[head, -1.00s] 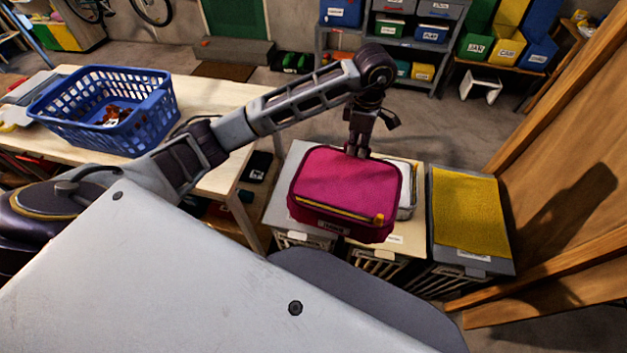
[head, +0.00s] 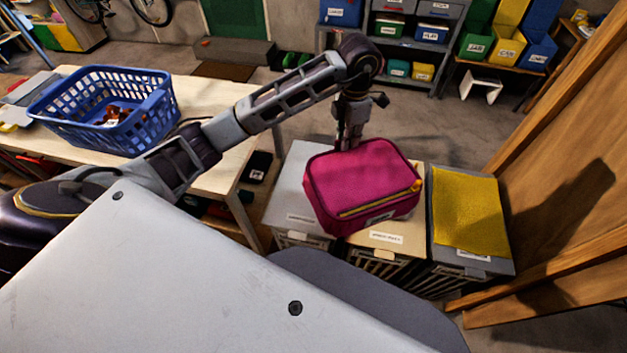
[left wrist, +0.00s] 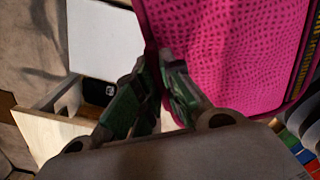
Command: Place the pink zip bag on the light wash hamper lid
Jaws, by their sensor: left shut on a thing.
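The pink zip bag (head: 360,182) is a rounded magenta case with a yellow zip along its front. It appears over the left and middle hampers. My left gripper (head: 347,142) is shut on its far edge. In the left wrist view the bag (left wrist: 235,45) fills the upper right, with the fingers (left wrist: 158,80) at its edge. The middle hamper has a cream lid (head: 398,238), largely covered by the bag in the head view. The left hamper has a pale grey lid (head: 288,190). Label text is too small to read surely. My right gripper is out of view.
A yellow cloth (head: 468,212) covers the right hamper's lid. A blue basket (head: 105,110) stands on the wooden table (head: 225,170) at left. A wooden board wall (head: 560,190) rises at right. Shelves with bins (head: 412,45) stand behind.

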